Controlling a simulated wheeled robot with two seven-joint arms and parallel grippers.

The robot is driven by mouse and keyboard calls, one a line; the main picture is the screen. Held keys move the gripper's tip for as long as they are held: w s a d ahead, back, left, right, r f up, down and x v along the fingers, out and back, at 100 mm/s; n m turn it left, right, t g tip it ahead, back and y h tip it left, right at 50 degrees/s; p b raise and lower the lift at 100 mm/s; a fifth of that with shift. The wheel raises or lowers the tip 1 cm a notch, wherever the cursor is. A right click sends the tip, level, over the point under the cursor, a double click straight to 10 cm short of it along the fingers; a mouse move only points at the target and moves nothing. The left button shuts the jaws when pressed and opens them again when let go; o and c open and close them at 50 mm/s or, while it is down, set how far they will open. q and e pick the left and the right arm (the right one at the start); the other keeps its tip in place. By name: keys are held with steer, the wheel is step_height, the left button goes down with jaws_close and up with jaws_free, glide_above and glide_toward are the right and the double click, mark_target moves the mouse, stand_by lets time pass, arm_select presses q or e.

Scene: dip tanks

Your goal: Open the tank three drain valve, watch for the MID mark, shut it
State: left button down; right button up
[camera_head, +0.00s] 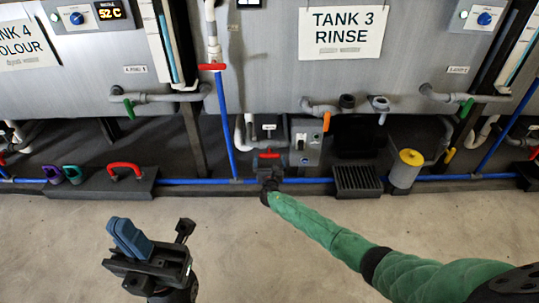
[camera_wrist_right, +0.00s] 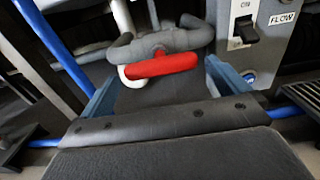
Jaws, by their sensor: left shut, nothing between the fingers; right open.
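The grey tank (camera_head: 270,60) with the sign TANK 3 RINSE (camera_head: 341,32) fills the upper middle of the head view. Under it, an orange handle (camera_head: 326,121) hangs on a pipe, and a red handle (camera_head: 269,154) sits lower left on pipework. I cannot read which one is labelled as the drain valve. My right gripper (camera_head: 268,179) is open just in front of the red handle. In the right wrist view, the red handle (camera_wrist_right: 162,66) lies beyond and between the fingertips (camera_wrist_right: 165,88), with no visible grip. My left gripper (camera_head: 128,238) is shut and empty above the floor.
A switch box (camera_head: 306,142) stands right of the red handle, marked FLOW in the wrist view. A floor grate (camera_head: 357,181) and a yellow-topped canister (camera_head: 411,158) are further right. Blue pipe (camera_head: 200,181) runs along the kerb. Sight tubes (camera_head: 166,40) flank the tank. The front floor is clear.

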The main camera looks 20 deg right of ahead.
mark_target(270, 157)
steer(key=b+x, duration=0.1)
steer(key=x, duration=0.3)
steer(key=shift+x, duration=0.8)
